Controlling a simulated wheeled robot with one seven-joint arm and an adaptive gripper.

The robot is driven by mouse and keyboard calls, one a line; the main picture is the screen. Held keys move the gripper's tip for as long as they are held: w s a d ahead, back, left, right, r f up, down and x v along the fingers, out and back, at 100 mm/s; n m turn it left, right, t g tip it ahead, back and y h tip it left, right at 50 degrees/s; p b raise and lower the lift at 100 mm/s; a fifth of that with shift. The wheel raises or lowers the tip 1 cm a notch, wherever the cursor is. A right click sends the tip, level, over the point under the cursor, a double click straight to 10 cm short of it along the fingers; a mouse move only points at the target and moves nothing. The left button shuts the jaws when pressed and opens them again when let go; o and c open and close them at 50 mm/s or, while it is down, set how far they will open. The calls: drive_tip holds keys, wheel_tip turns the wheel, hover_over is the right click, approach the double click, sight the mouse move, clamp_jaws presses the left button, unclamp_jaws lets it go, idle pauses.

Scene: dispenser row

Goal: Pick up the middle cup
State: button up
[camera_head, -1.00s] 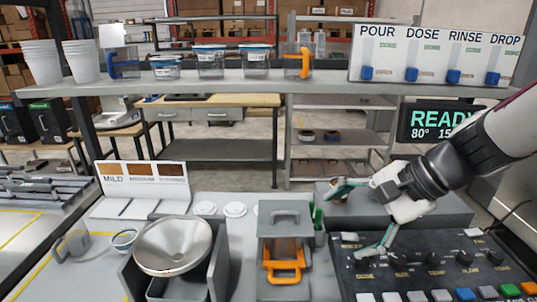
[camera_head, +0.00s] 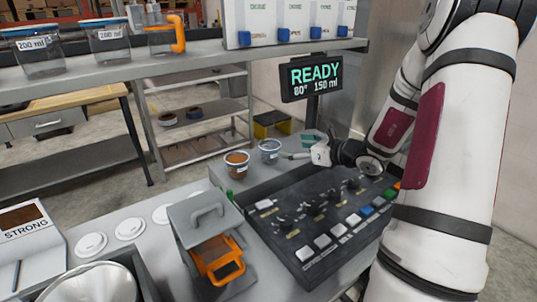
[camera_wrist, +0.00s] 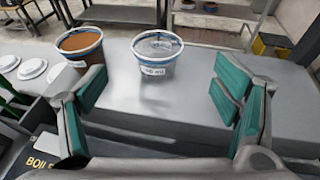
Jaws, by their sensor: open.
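Two cups stand on the raised grey ledge behind the control panel; I see no third cup there, so I cannot tell which is the middle one. One cup (camera_head: 237,165) has a blue rim and brown contents; it also shows at upper left in the wrist view (camera_wrist: 80,50). The other cup (camera_head: 269,151) is clear with a blue rim and a label; in the wrist view it (camera_wrist: 157,58) stands ahead, between the directions of my fingers. My gripper (camera_head: 300,148) is open and empty, just right of the clear cup, with teal finger pads. I see no contact.
The control panel (camera_head: 325,215) with knobs and buttons lies in front of the ledge. A grey unit with an orange handle (camera_head: 218,258) stands to the left. White lids (camera_head: 130,229) lie farther left. The READY display (camera_head: 315,75) and a shelf (camera_head: 180,65) are behind.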

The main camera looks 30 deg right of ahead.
sight(263, 144)
drive_tip(key=x, duration=1)
drive_tip(key=shift+w+a, duration=0.3)
drive_tip(key=c, duration=1)
